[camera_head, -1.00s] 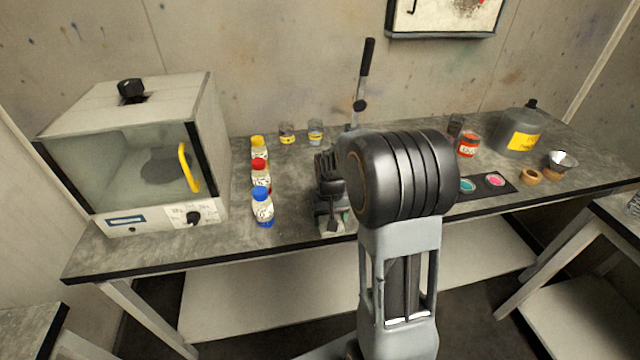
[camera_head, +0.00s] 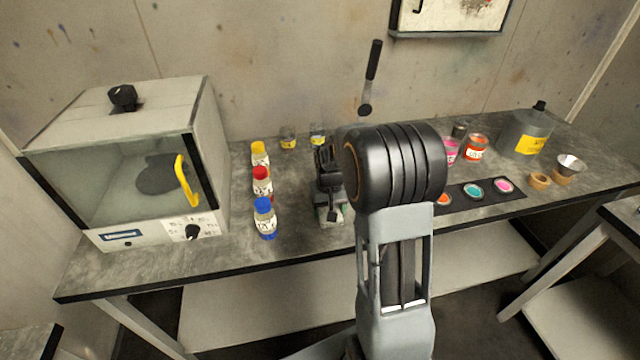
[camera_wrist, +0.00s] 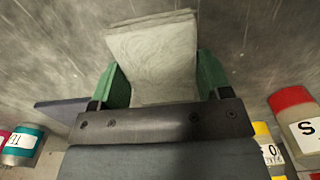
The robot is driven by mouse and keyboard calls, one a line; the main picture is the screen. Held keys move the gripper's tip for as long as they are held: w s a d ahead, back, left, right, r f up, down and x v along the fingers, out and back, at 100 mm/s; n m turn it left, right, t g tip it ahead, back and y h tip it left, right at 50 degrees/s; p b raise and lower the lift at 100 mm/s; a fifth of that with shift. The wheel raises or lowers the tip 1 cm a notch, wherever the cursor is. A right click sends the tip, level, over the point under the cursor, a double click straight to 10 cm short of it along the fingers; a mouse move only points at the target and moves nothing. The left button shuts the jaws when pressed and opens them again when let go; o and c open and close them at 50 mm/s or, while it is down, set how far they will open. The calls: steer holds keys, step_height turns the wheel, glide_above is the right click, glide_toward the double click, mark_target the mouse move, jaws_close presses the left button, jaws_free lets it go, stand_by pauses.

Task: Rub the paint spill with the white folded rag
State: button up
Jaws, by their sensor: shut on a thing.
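My gripper (camera_wrist: 162,85) has green fingers and is shut on the white folded rag (camera_wrist: 150,50), which sticks out beyond the fingertips in the wrist view. In the head view my gripper (camera_head: 331,208) points down over the grey workbench, right of the blue-capped bottle, with a pale bit of the rag (camera_head: 329,217) at its tip. The rag is close to the bench top; I cannot tell whether it touches. I cannot make out the paint spill in either view; my arm and the rag hide part of the bench.
Bottles with yellow (camera_head: 259,147), red (camera_head: 261,172) and blue (camera_head: 263,204) caps stand left of my gripper, beside an oven (camera_head: 130,175). To the right are a black mat (camera_head: 458,205) with paint discs, an orange-red tin (camera_head: 475,147) and a grey can (camera_head: 527,130).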

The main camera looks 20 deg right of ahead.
step_height(320, 180, up, 4)
steer(key=shift+s+f+p, duration=0.1)
steer(key=shift+f+p, duration=0.1)
steer(key=shift+p, duration=0.9)
steer(key=shift+r+p, duration=0.55)
steer(key=shift+r, duration=0.05)
steer(key=shift+r+p, duration=1.15)
steer(key=shift+r, duration=0.5)
